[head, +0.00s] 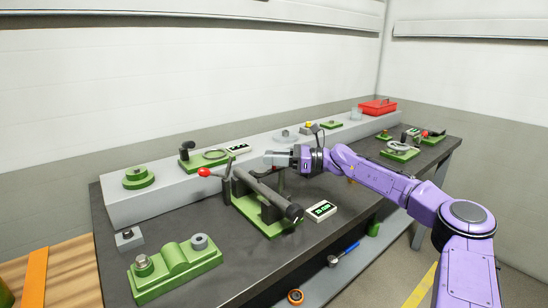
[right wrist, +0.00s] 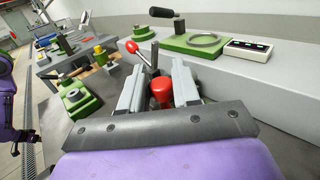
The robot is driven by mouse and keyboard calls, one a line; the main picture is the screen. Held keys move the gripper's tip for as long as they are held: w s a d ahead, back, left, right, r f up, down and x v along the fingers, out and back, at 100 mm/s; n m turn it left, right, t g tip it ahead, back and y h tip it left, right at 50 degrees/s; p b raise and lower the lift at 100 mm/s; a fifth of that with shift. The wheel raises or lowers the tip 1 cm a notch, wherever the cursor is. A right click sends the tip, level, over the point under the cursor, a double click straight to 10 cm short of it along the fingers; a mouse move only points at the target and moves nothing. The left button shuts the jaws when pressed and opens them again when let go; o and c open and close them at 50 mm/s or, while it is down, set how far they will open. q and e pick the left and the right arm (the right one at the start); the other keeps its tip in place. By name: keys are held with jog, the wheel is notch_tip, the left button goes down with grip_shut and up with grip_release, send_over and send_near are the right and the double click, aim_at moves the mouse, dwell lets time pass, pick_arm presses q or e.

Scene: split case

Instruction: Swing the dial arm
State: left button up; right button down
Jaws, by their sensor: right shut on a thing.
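My right gripper (head: 270,159) reaches in from the right over a fixture on the workbench. In the right wrist view its two grey fingers (right wrist: 158,82) close about a red knob (right wrist: 161,92). The fixture has a green base (head: 277,231), a thick dark bar (head: 268,194) lying across it, and a lever with another red knob (head: 204,172) at its left. That lever's knob also shows beyond the fingers in the right wrist view (right wrist: 132,47). I cannot tell for sure which part is the dial arm. The held knob is hidden in the head view. My left gripper is out of view.
A small display box (head: 321,210) stands right of the fixture. A green block with round knobs (head: 175,268) is at front left. A grey raised ledge (head: 150,202) behind carries a green-based ring (head: 214,155) and a red bin (head: 378,106).

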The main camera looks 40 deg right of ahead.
jog(key=shift+f, duration=0.25)
jog(key=c, duration=0.9)
grip_release()
jog(key=shift+c, duration=0.2)
jog(key=shift+r, duration=0.1)
jog(key=shift+s+d, duration=0.25)
jog(key=p+v, duration=0.1)
jog(key=v, duration=0.9)
